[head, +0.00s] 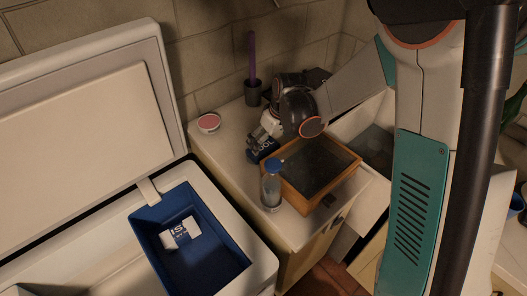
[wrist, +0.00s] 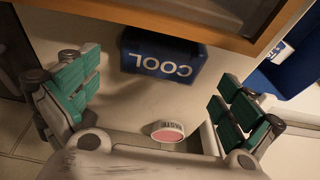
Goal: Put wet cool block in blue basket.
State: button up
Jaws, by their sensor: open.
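The cool block (head: 256,156) is dark blue with white "COOL" lettering. It sits on the cabinet top beside a wood-framed tray and is partly hidden by my gripper in the head view. In the wrist view the block (wrist: 160,58) lies ahead between my spread fingers, close to the wooden frame. I cannot tell whether it is wet. My gripper (head: 266,133) is open and empty, right by the block; its teal finger pads show in the wrist view (wrist: 158,85). The blue basket (head: 218,262) sits in the open white chest at lower left, with a white-labelled item inside.
A blue-capped bottle (head: 271,188) stands at the front of the wood-framed tray (head: 329,200). A pink-topped round tin (head: 208,123) and a dark cup (head: 253,93) with a purple stick stand behind. The chest's raised lid (head: 85,130) stands at left.

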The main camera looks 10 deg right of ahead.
aim_at(264, 147)
jog(key=shift+a+b+x, duration=0.1)
jog(key=shift+b+x, duration=0.4)
jog(key=shift+x, duration=0.85)
jog(key=shift+a+b+x, duration=0.15)
jog(key=shift+b+x, duration=0.35)
jog(key=shift+x, duration=0.85)
jog(key=shift+r, duration=0.2)
jog(key=c, duration=1)
